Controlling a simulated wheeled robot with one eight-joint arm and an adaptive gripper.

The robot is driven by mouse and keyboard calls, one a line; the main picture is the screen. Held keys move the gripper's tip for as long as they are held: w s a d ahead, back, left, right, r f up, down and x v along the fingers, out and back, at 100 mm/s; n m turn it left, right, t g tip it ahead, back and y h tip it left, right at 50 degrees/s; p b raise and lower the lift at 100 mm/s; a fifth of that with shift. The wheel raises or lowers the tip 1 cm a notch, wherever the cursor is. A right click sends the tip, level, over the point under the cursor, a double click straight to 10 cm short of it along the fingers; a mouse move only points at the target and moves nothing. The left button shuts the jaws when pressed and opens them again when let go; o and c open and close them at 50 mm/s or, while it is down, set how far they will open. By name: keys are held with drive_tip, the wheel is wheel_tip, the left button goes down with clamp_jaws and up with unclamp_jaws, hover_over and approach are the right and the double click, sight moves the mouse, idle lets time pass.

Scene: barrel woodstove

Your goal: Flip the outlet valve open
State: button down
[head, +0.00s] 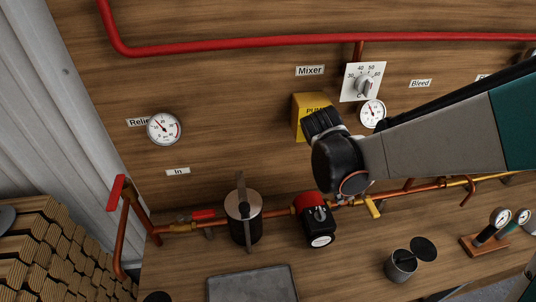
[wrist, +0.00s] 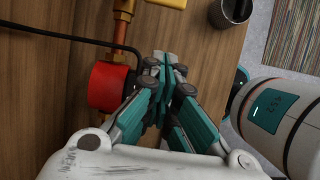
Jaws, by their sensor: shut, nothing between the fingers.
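No label reading outlet shows. A yellow lever handle (head: 373,207) sits on the copper pipe just right of the red and black pump (head: 316,219) in the head view. A yellow handle (wrist: 168,3) also shows at the top edge of the wrist view, cut off by the frame. A red lever handle (head: 203,214) lies along the pipe to the left, below the "In" label. My gripper (wrist: 165,64) is shut and empty beside the red pump body (wrist: 108,87) in the wrist view. In the head view my arm hides its fingers.
A black canister (head: 243,216) stands left of the pump. A dark cup (head: 402,264) and small gauges (head: 490,227) sit on the wooden bench at right. A black cable (wrist: 70,38) crosses near the pump. A flat grey tray (head: 252,284) lies in front.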

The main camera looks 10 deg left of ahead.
sight(368, 201)
drive_tip(key=shift+s+a, duration=0.3)
drive_tip(key=shift+s, duration=0.05)
drive_tip(key=w+d+f+b, duration=0.2)
drive_tip(key=d+f+b, duration=0.2)
drive_tip(key=d+f, duration=0.3)
drive_tip(key=shift+w+x, duration=0.2)
drive_tip(key=shift+x, duration=0.95)
drive_tip(key=shift+s+d+n+b, duration=0.1)
drive_tip(key=shift+d+n+b, duration=0.15)
drive_tip(key=shift+n, duration=0.25)
